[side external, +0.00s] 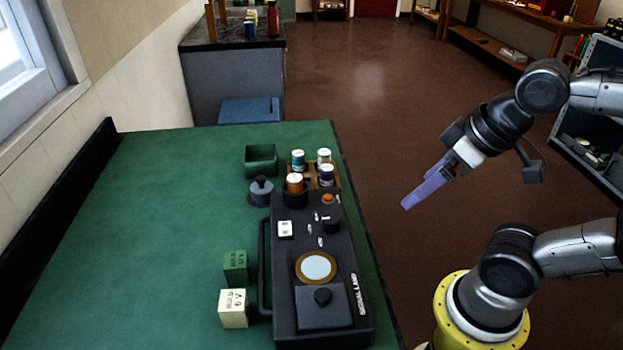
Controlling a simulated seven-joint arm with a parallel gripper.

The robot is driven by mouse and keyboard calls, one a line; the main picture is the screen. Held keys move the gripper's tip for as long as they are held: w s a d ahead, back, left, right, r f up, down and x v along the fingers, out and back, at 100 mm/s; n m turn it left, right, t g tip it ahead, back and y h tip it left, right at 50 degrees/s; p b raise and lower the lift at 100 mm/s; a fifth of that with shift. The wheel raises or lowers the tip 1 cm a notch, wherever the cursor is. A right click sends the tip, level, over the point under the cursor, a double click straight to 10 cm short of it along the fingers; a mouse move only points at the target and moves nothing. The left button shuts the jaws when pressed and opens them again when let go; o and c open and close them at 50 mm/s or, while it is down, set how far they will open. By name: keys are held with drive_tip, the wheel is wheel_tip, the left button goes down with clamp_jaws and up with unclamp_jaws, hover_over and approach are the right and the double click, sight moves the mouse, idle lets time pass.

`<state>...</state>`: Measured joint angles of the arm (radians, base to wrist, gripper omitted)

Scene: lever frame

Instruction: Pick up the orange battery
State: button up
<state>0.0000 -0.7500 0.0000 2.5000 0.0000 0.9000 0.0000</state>
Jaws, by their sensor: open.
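An orange cylinder with a pale top (295,184), which looks like the orange battery, stands upright at the far end of the black signal lamp box (318,265). Its lower part is hidden, so I cannot tell whether it stands in the wooden rack or on the box. My gripper (410,202) has purple fingers and is empty. It hangs in the air to the right of the table, well apart from the battery, with its fingers pointing down and left. From this side the fingers overlap, so the gap between them is hard to see.
Teal, white-topped and dark blue cylinders (298,160) stand close behind the battery by a wooden rack (334,180). A green open box (261,160) and a dark knobbed piece (261,191) are nearby. Green (235,268) and cream (233,309) blocks sit left. The green table (150,240) is clear at left.

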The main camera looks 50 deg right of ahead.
drive_tip(key=c, duration=0.4)
drive_tip(key=shift+o, duration=0.2)
